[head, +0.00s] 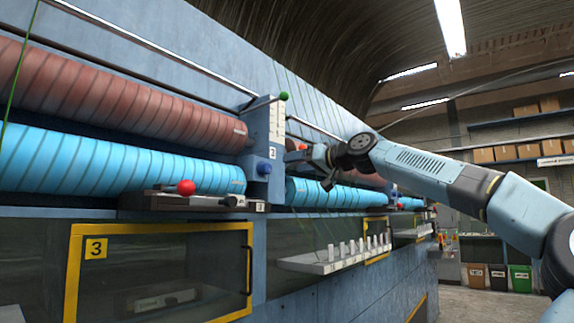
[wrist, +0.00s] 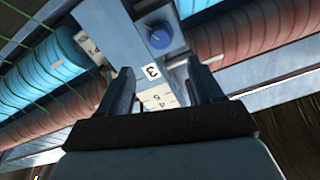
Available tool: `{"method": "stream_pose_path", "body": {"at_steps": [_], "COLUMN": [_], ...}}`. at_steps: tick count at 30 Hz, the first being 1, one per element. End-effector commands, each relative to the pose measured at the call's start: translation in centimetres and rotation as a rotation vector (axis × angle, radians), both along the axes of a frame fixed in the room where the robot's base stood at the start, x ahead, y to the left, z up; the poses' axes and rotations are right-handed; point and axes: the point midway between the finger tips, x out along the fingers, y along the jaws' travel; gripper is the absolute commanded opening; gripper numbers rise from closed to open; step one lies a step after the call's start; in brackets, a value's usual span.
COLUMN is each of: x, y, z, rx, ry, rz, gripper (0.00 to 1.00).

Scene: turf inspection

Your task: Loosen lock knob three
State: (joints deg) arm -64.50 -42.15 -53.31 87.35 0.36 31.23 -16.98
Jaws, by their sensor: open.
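The blue lock knob (head: 263,166) sits on the front of the blue-grey post marked 3 (head: 272,130), between the left and right roller sections. In the wrist view the round knob (wrist: 158,35) shows whole, above the "3" label (wrist: 151,72) and beyond the fingertips. My gripper (head: 292,158) is just right of the post in the head view, its tips partly hard to make out. In the wrist view my gripper (wrist: 160,67) is open and empty, its two dark fingers on either side of the label. The knob is not between them.
A green-tipped lever (head: 284,96) sticks out at the post's top. A red ball handle (head: 186,187) stands on a dark rail left of the post. Red-brown rollers (head: 120,100) run above blue rollers (head: 110,160). A yellow-framed window (head: 160,270) and a small shelf (head: 335,262) lie below.

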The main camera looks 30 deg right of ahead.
Motion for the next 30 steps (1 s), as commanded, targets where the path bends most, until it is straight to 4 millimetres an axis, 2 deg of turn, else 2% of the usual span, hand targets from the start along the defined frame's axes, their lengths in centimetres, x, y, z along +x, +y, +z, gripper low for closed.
{"method": "stream_pose_path", "body": {"at_steps": [3,8,26,30], "x": [-1.3,-2.2,-2.3,-3.1], "y": [-0.5,-0.8,-0.8,0.1], "z": [0.0,0.0,0.0,-0.5], "rx": [0.001,0.001,0.000,-0.011], "ry": [0.000,-0.001,0.000,0.015], "rz": [-0.001,0.000,0.000,0.005], "gripper": [0.66,0.66,0.66,0.66]}}
